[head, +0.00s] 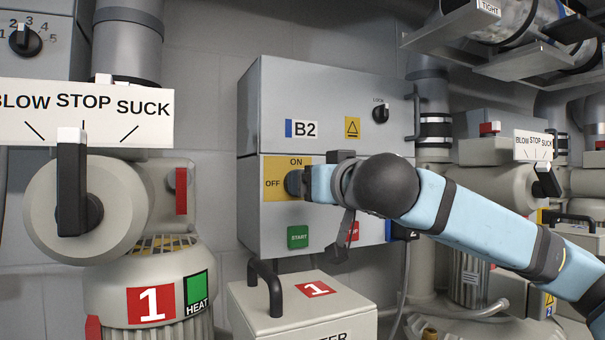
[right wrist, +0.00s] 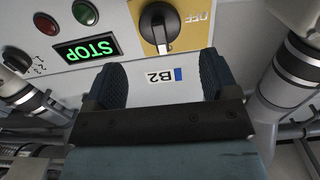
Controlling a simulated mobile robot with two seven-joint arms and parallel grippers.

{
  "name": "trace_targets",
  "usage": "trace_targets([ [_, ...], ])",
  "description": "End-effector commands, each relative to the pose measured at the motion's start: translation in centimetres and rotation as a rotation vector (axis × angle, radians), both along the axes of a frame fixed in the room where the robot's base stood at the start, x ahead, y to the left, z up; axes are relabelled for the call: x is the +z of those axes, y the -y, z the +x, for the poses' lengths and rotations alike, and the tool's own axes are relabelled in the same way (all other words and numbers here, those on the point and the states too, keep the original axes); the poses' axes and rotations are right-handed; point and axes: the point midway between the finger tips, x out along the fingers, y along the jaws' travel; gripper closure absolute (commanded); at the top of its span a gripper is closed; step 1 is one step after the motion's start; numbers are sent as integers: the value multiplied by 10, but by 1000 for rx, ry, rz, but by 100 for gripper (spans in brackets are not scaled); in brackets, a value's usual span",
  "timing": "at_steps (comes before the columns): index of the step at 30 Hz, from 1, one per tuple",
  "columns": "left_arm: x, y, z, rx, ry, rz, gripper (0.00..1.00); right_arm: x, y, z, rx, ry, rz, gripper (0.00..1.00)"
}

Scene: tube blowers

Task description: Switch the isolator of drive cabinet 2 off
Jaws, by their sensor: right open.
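The grey drive cabinet labelled B2 (head: 345,105) hangs on the wall. Its yellow ON/OFF isolator plate (head: 274,166) is partly covered by my right gripper (head: 296,183) in the head view. In the right wrist view the isolator's black knob (right wrist: 156,28) shows on its yellow plate, seen upside down, with its bar close to vertical, toward the B2 label and not toward OFF. My right gripper (right wrist: 160,80) is open there; its blue pads are spread either side of the label, with the knob beyond and between the tips, apparently ungripped. My left gripper is not in view.
A green START button (head: 298,237) and a red button sit low on the cabinet. A lit STOP display (right wrist: 87,48) is beside the isolator. A box with a black handle (head: 265,285) stands below. Blower 1 (head: 150,290) and its selector are left; pipes flank the cabinet.

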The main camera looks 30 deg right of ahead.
Motion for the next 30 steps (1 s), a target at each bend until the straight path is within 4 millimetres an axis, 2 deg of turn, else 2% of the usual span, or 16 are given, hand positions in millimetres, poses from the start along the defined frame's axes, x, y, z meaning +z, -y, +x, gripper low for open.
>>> trace_targets([
  [3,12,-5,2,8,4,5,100,4,2,25,-2,-1,0,20],
  [9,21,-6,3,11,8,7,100,3,3,52,-1,0,1,20],
  [15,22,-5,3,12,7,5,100,1,4,63,0,1,0,20],
  [22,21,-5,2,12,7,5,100,0,4,63,0,1,0,20],
  [23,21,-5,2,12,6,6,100,0,4,63,0,1,0,25],
  [28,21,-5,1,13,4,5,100,0,4,63,0,1,0,64],
  [30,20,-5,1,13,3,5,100,0,4,63,0,1,0,66],
])
